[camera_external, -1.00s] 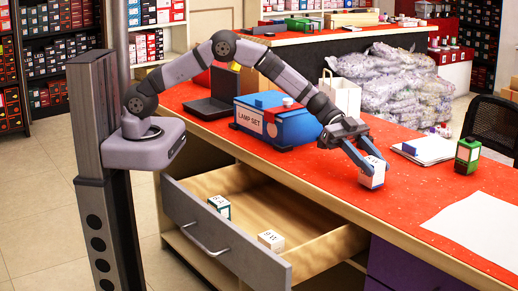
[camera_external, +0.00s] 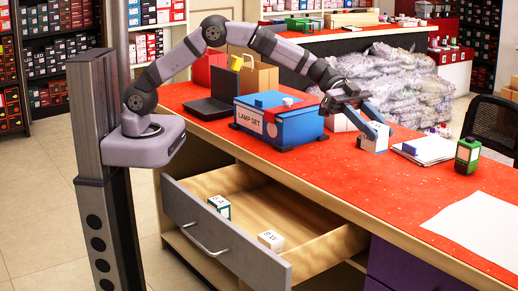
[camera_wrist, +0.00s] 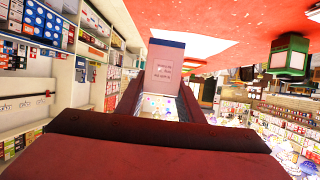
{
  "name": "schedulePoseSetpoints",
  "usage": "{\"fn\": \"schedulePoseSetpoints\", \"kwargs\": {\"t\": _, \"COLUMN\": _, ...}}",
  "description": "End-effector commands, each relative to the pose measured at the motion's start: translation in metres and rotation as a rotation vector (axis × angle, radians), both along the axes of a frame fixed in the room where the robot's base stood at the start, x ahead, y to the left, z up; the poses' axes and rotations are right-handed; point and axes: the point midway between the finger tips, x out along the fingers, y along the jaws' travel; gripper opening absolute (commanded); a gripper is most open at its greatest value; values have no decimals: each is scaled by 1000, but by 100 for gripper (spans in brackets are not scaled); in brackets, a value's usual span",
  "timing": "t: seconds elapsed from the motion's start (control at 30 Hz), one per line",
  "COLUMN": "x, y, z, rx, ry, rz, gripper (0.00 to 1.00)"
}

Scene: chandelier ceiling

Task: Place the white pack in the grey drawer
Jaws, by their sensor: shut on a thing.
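A small white pack (camera_external: 373,144) with a blue edge and print is held between the blue fingers of my gripper (camera_external: 377,131). It appears above the red counter; its exact height is hard to tell. In the wrist view the pack (camera_wrist: 164,68) sits between the finger ends, its printed face towards the camera. The grey drawer (camera_external: 215,232) is pulled open below the counter, to the lower left of my gripper. Inside it are a white-and-teal box (camera_external: 220,206) and a white box (camera_external: 271,240), apart from each other.
A blue lamp set box (camera_external: 280,122) stands on the red counter (camera_external: 340,172) between my gripper and the laptop (camera_external: 212,105). The drawer's middle has bare floor.

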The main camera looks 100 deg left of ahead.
Motion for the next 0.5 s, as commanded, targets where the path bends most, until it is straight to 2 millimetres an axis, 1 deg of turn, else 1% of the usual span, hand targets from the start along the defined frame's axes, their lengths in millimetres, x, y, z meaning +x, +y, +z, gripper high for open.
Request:
{"fn": "schedulePoseSetpoints", "kwargs": {"t": 0.03, "x": 0, "y": 0, "z": 8, "rx": 0, "ry": -6, "rz": -1, "gripper": 11}}
{"fn": "schedulePoseSetpoints", "kwargs": {"t": 0.27, "x": 0, "y": 0, "z": 45, "rx": 1, "ry": -7, "rz": 0, "gripper": 11}}
{"fn": "schedulePoseSetpoints", "kwargs": {"t": 0.37, "x": -11, "y": 0, "z": 48, "rx": 5, "ry": 1, "rz": -12, "gripper": 11}}
{"fn": "schedulePoseSetpoints", "kwargs": {"t": 0.5, "x": -34, "y": 0, "z": 52, "rx": 12, "ry": 5, "rz": -37, "gripper": 11}}
